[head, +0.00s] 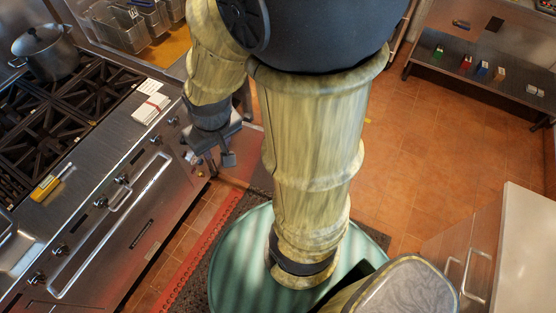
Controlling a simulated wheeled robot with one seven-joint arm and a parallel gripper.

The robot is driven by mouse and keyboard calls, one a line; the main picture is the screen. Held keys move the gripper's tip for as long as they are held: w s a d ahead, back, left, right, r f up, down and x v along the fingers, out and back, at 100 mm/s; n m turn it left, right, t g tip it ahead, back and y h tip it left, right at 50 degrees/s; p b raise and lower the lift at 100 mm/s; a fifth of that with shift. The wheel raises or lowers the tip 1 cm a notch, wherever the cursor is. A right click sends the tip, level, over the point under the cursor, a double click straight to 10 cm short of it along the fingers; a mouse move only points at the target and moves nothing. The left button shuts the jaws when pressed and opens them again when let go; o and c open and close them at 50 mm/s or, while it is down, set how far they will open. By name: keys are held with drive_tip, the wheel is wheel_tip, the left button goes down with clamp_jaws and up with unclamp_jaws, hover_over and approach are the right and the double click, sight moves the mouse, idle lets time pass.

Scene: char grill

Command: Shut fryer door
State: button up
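The fryer (165,52) with its wire baskets stands at the top left, at the far end of the cooking line. A pale metal panel (246,150) juts out beside my gripper and looks like the fryer door standing open; my arm hides much of it. My gripper (211,160) points down in front of the range's right end, near this panel. Its two fingers are apart with nothing seen between them. I cannot tell whether a finger touches the panel.
The range (110,210) with burners, knobs and an oven handle runs along the left. A pot (45,50) sits on it. A red-edged dark mat (205,250) lies on the tiled floor. A steel shelf (490,70) stands top right; a cabinet (465,250) is lower right. Open floor lies between.

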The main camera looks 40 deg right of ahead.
drive_tip(key=w+d+f+m+t+h+b, duration=0.1)
drive_tip(key=w+f+m+t+b, duration=0.15)
drive_tip(key=w+f+b, duration=0.45)
drive_tip(key=w+f+m+t+h+b, duration=0.1)
drive_tip(key=w+f+m+b, duration=0.15)
drive_tip(key=f+b, duration=0.8)
drive_tip(key=w+d+f+m+t+h+b, duration=0.1)
drive_tip(key=w+f+m+t+b, duration=0.2)
drive_tip(key=f+b, duration=0.6)
drive_tip(key=s+d+f+m+g+h+b, duration=0.1)
drive_tip(key=d+f+m+h+b, duration=0.1)
drive_tip(key=f+b, duration=0.6)
drive_tip(key=s+d+f+m+g+h+b, duration=0.1)
drive_tip(key=s+d+f+m+h+b, duration=0.1)
drive_tip(key=d+f+h+b, duration=0.3)
drive_tip(key=s+d+f+m+g+h+b, duration=0.2)
drive_tip(key=d+f+h+b, duration=0.1)
drive_tip(key=f+h+b, duration=0.4)
wheel_tip(320, 180, down, 6)
drive_tip(key=b, duration=0.3)
drive_tip(key=shift+d+f+m+b, duration=0.2)
drive_tip(key=shift+d+m+b, duration=0.05)
drive_tip(key=shift+m+b, duration=0.1)
drive_tip(key=b+x, duration=0.3)
drive_tip(key=x, duration=1.4)
drive_tip(key=shift+w+d+r+b, duration=0.1)
drive_tip(key=shift+d+r+b, duration=0.15)
drive_tip(key=shift+b, duration=0.1)
